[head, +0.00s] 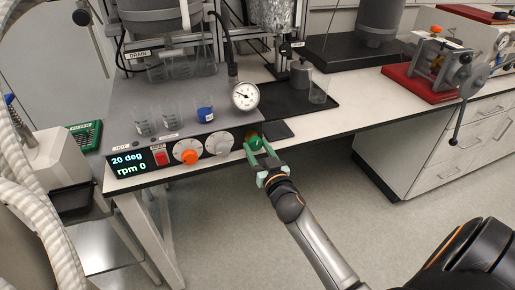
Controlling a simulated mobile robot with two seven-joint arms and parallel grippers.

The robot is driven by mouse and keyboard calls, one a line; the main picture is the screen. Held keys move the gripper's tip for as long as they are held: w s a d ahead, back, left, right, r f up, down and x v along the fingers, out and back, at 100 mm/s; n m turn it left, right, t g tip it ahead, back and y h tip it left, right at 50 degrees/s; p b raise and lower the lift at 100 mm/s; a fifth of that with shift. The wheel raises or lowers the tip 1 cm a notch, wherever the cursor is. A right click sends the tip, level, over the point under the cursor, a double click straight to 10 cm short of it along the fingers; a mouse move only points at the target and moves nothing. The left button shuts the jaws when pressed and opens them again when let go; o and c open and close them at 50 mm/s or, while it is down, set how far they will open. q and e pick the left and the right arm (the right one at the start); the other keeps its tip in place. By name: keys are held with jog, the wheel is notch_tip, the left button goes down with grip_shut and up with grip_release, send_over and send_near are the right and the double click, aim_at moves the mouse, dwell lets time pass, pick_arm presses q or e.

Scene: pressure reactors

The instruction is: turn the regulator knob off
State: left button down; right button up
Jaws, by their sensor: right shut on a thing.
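A green knob (255,143) sits at the right end of the reactor's front panel (208,160). My right gripper (258,151) is shut on this green knob, with its light green fingers to either side of it. A white and orange knob (187,152) and a white knob (219,143) are to its left. A red switch (161,157) and a display (128,163) reading "20 deg" and "rpm 0" are at the panel's left. A round pressure gauge (245,96) stands above the panel. My left gripper is not in view.
Glass beakers (173,113), one holding blue liquid (205,114), stand on the grey deck behind the panel. A black tray (284,101) lies to the right. A red-based device (432,84) stands farther right. The floor in front is clear.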

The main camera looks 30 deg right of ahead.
grip_shut()
jog(key=shift+n, duration=0.3)
jog(key=n, duration=0.2)
jog(key=shift+r+n+p, duration=0.1)
jog(key=shift+n+p, duration=0.3)
jog(key=n, duration=0.2)
jog(key=shift+n, duration=0.3)
jog(key=n, duration=0.2)
jog(key=shift+n+p, duration=0.35)
jog(key=shift+n, duration=0.05)
jog(key=n, duration=0.6)
jog(key=shift+r, duration=0.1)
jog(key=n, duration=0.5)
jog(key=shift+n+p, duration=0.3)
jog(key=shift+p, duration=0.05)
